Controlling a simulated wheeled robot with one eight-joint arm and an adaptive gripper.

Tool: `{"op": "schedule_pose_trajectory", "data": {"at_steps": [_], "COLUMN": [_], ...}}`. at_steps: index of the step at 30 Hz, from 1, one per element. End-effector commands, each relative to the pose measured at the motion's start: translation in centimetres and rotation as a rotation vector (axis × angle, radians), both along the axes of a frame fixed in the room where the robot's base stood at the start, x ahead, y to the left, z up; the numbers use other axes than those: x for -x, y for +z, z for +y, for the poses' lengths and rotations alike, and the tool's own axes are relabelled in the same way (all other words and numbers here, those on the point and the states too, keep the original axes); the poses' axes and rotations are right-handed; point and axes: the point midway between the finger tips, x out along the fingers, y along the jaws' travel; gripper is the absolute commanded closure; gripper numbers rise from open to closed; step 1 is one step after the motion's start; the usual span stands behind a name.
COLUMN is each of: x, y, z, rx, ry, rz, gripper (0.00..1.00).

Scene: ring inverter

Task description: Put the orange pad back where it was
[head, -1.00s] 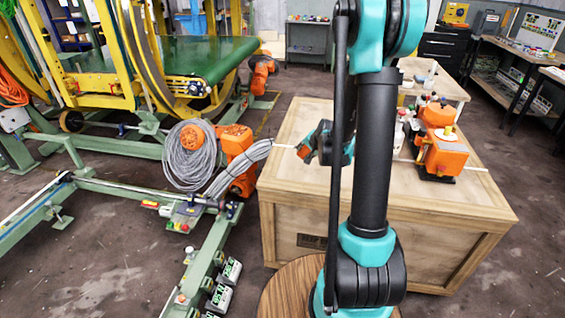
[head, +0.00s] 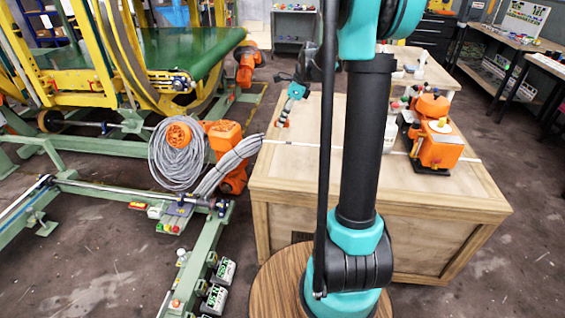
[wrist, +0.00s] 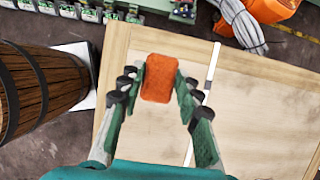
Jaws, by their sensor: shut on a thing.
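The orange pad (wrist: 158,80) is a small rounded block. In the wrist view it sits between the two fingers of my gripper (wrist: 161,77), which are shut on its sides. In the head view my gripper (head: 284,112) is over the left part of the wooden crate top (head: 300,175), pointing down, with a bit of orange at its tips. A white strap (wrist: 212,65) runs across the crate top to the right of the pad in the wrist view. I cannot tell how high the pad is above the crate.
An orange tool (head: 437,146) stands on the crate's right side, with bottles beside it. A coil of grey cable (head: 178,158) and an orange machine part (head: 225,140) stand left of the crate. A wooden barrel (wrist: 38,88) shows at the wrist view's left. The crate's front top is clear.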

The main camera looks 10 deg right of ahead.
Motion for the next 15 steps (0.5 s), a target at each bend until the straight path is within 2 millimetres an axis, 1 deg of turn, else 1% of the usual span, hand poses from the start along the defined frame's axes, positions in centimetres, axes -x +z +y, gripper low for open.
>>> {"op": "schedule_pose_trajectory", "data": {"at_steps": [1,6,15], "x": [0.0,-0.1,-0.1], "y": [-1.1,-5.3,-12.3], "z": [0.0,0.0,0.0], "rx": [0.000,0.001,0.002], "ry": [0.001,0.001,0.002], "rz": [0.000,-0.001,-0.002], "gripper": [0.90,0.90,0.90]}}
